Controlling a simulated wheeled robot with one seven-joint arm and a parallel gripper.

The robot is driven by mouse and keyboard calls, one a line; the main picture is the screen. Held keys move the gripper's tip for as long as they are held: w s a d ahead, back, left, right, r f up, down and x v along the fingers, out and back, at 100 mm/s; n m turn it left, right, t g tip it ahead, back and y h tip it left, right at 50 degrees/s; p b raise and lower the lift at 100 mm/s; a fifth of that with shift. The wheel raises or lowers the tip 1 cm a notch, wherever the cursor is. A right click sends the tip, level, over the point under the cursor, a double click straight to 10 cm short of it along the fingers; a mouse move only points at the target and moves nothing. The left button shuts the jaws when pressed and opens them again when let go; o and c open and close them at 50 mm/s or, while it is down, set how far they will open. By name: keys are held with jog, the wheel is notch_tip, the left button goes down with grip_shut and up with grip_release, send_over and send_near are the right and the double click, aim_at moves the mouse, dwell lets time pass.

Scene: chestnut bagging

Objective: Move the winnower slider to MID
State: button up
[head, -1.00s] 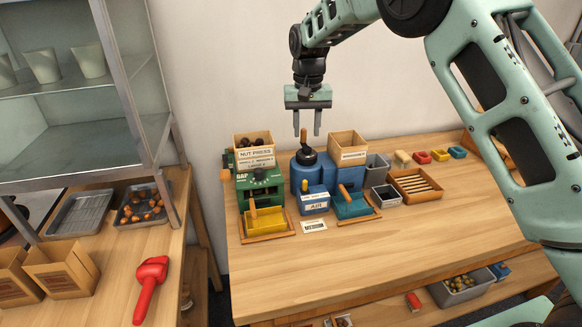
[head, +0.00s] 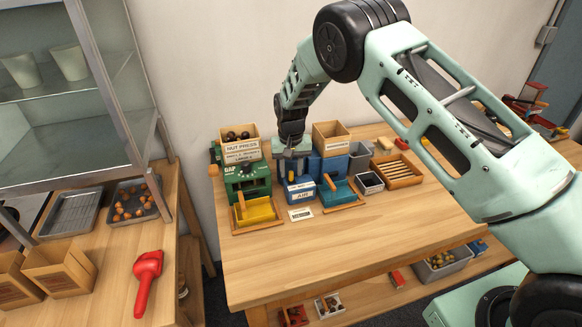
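The winnower (head: 329,167) is the blue machine in the middle of the workbench, with a wooden hopper (head: 332,138) on top and a blue tray (head: 337,192) in front. A smaller blue box labelled AIR (head: 301,192) stands at its left front. My gripper (head: 294,174) points down just above and behind this box, its two fingers apart and nothing visibly held. The gripper covers the small yellow knob seen earlier on top of the box. The slider's position cannot be read, and whether a finger touches it cannot be told.
The green nut press (head: 247,183) with its yellow tray (head: 255,212) stands close on the left. A small card (head: 300,214) lies in front. A grey bin (head: 370,183) and a slatted wooden tray (head: 398,171) stand on the right. The bench front is clear.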

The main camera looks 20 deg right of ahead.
jog(key=shift+f, duration=0.45)
grip_shut()
jog(key=shift+d+f+b, duration=0.1)
jog(key=shift+d+b, duration=0.55)
jog(key=shift+d, duration=0.65)
grip_release()
jog(key=shift+r, duration=0.2)
